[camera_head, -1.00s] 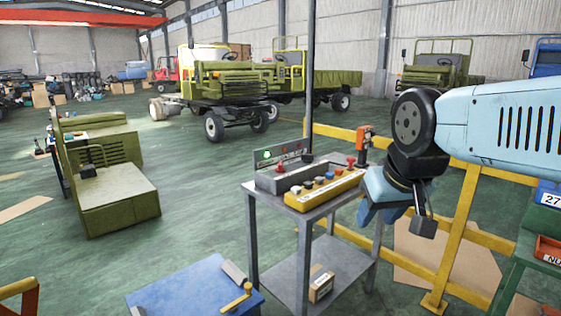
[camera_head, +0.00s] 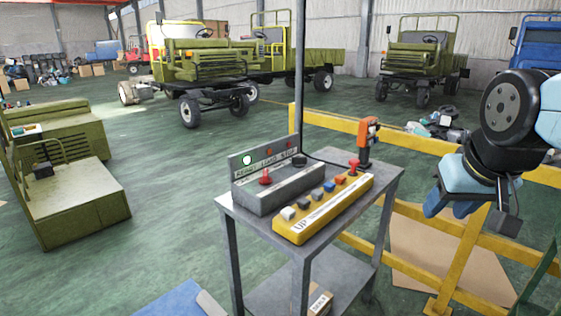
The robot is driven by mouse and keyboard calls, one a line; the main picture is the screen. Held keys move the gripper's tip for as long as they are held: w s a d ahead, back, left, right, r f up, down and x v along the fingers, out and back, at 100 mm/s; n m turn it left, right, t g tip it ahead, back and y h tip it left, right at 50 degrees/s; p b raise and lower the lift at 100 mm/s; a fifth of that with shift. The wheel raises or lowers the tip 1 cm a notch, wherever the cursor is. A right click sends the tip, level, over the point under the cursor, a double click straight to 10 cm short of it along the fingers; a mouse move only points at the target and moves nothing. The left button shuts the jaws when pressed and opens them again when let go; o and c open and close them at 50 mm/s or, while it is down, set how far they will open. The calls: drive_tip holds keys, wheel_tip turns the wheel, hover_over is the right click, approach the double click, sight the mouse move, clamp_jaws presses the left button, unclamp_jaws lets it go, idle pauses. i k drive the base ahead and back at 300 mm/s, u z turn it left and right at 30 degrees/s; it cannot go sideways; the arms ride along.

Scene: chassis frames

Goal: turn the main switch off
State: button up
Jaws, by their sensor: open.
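A grey control box (camera_head: 285,192) stands on a grey metal cart, with a red lever (camera_head: 265,177) and a black knob (camera_head: 299,160) on its top. Behind it a lettered panel (camera_head: 238,163) carries a lit greenish-white lamp (camera_head: 247,160). In front lies a yellow box (camera_head: 320,215) with several coloured buttons and a red knob (camera_head: 353,166) at its far end. I cannot tell which control is the main switch.
A yellow railing (camera_head: 414,148) runs behind the cart and beneath my arm. A blue surface (camera_head: 178,301) shows at the bottom edge.

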sight(265, 180)
drive_tip(key=u, duration=0.3)
drive_tip(key=i, duration=0.85)
drive_tip(key=u, duration=0.7)
